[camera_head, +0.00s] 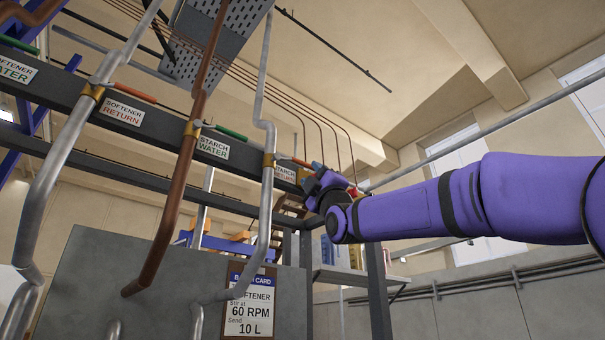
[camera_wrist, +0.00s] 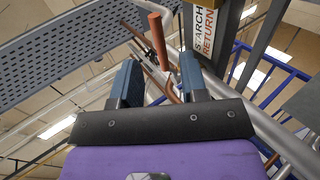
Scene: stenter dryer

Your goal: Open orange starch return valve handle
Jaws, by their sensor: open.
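The orange starch return valve handle (camera_wrist: 158,40) shows in the wrist view as a short rod. It lies between my two fingertips in the picture, its upper end reaching past them. I cannot tell whether either finger touches it. My gripper (camera_wrist: 160,62) is open, with one blue-grey finger on each side. In the head view my gripper (camera_head: 312,180) is at the starch return valve, and a bit of the orange handle (camera_head: 300,162) shows just left of it; the rest is hidden. The "STARCH RETURN" label (camera_wrist: 205,30) is right of the handle in the wrist view.
Left along the dark beam (camera_head: 160,122) are the green starch water handle (camera_head: 231,133) and the orange softener return handle (camera_head: 136,97). A grey pipe (camera_head: 262,200) drops beside the valve. A batch card (camera_head: 250,305) hangs on the grey tank (camera_head: 100,270). Shelving stands below my arm.

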